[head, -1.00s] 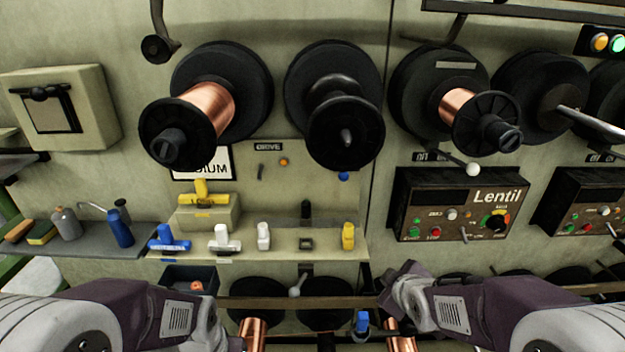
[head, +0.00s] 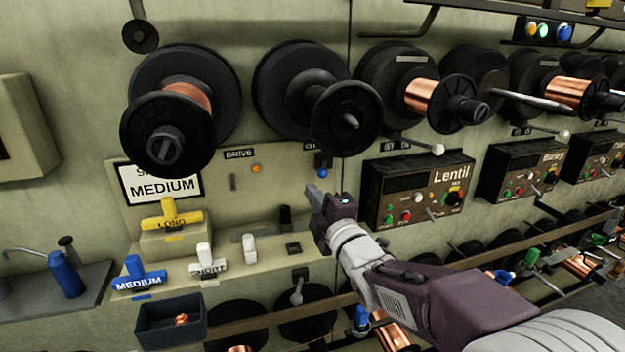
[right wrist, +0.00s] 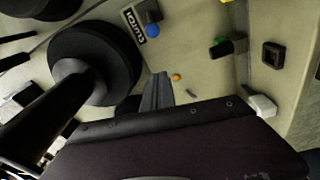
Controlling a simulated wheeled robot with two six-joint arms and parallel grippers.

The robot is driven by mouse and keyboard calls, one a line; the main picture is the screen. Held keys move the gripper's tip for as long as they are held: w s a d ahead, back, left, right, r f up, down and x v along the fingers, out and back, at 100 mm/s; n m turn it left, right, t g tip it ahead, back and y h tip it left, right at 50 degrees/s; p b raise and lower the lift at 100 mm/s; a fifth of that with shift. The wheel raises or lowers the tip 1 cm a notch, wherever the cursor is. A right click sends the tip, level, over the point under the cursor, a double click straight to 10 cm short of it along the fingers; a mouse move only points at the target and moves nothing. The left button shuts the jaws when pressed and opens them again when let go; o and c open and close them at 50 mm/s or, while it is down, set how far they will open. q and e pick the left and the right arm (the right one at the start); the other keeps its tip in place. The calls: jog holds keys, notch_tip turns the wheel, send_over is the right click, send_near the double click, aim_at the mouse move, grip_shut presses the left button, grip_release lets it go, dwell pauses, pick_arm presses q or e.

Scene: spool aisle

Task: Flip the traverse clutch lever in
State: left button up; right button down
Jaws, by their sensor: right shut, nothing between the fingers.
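The clutch lever's blue knob (head: 322,173) shows in the head view under the partly hidden clutch label (head: 312,147), at the right end of the beige panel. My right gripper (head: 315,194) is shut and empty, with its fingertips just below the knob in the picture. I cannot tell whether they touch it or which way the lever is set. In the right wrist view the shut fingers (right wrist: 157,92) point toward the panel, and the clutch label (right wrist: 140,24) shows above them. My left gripper is out of view.
Two black-flanged spools (head: 167,130) project above the panel. The Lentil control box (head: 416,187) stands just right of my right gripper. The shelf below holds a yellow LONG piece (head: 172,216), a blue MEDIUM piece (head: 138,274) and white pieces. A dark bin (head: 170,322) hangs below.

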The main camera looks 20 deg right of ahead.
aim_at(323, 168)
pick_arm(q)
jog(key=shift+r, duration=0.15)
pick_arm(e)
jog(key=w+d, duration=0.2)
jog(key=w, duration=0.7)
jog(key=shift+d, duration=0.4)
jog(key=shift+f, duration=0.1)
